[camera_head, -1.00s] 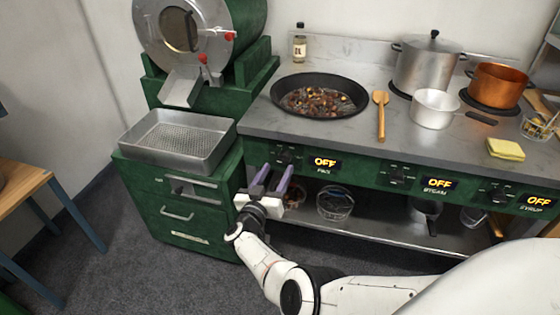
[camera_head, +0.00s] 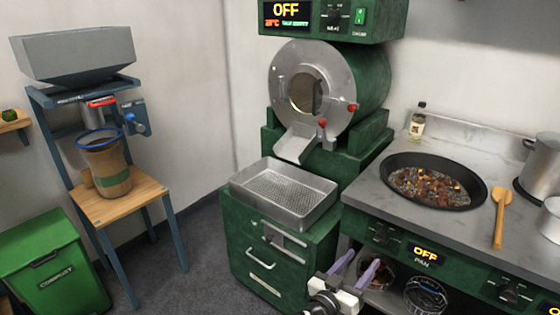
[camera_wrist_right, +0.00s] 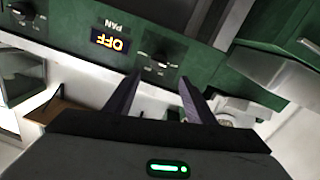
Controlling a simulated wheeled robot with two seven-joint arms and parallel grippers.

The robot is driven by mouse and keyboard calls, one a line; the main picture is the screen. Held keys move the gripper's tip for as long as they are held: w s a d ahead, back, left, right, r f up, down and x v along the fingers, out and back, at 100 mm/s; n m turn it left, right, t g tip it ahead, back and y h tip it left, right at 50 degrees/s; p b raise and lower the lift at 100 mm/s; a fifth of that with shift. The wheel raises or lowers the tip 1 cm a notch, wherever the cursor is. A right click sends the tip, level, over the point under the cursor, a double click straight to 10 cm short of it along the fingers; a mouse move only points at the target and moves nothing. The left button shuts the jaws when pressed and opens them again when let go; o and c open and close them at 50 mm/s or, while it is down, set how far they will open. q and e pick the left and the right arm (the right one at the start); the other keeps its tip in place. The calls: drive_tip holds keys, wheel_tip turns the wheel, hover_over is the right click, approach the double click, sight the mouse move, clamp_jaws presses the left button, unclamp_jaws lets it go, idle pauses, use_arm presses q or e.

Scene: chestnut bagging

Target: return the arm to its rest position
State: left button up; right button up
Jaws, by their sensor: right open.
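My right gripper (camera_head: 354,268) is at the bottom of the head view, in front of the stove counter and beside the green drawer cabinet. Its two purple fingers are apart with nothing between them. In the right wrist view the open fingers (camera_wrist_right: 158,95) point toward the green control panel (camera_wrist_right: 110,22) with its PAN label and OFF display. Most of the right arm lies below the head picture. My left gripper is not in view.
A perforated steel tray (camera_head: 324,212) sits on the drawer cabinet (camera_head: 248,262) below the roaster drum (camera_head: 373,88). A pan (camera_head: 396,199) of chestnuts and a wooden spatula (camera_head: 500,218) are on the counter. A hopper stand (camera_head: 172,232) and green compost bin (camera_head: 55,268) stand left. Floor between is clear.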

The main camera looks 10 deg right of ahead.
drive_tip(key=w+d+f+n+t+y+b, duration=0.3)
drive_tip(key=f+n+t+y, duration=0.2)
drive_tip(key=n, duration=0.2)
drive_tip(key=s+a+f+n+y, duration=0.2)
drive_tip(key=s+f+n+y, duration=0.2)
drive_tip(key=f+y, duration=0.2)
drive_tip(key=s+a+g+y+p, duration=0.1)
drive_tip(key=s+a+g+y, duration=0.1)
drive_tip(key=s+a, duration=0.3)
drive_tip(key=s+a+g+y+p, duration=0.1)
drive_tip(key=s+a, duration=0.4)
drive_tip(key=s, duration=0.9)
drive_tip(key=s+a+f+g+y+p, duration=0.1)
drive_tip(key=s+a+g+y, duration=0.2)
drive_tip(key=s, duration=0.7)
drive_tip(key=a+g, duration=0.1)
drive_tip(key=a, duration=0.1)
drive_tip(key=shift+s+a+m, duration=0.2)
drive_tip(key=shift+a+m, duration=0.1)
drive_tip(key=shift+m, duration=0.1)
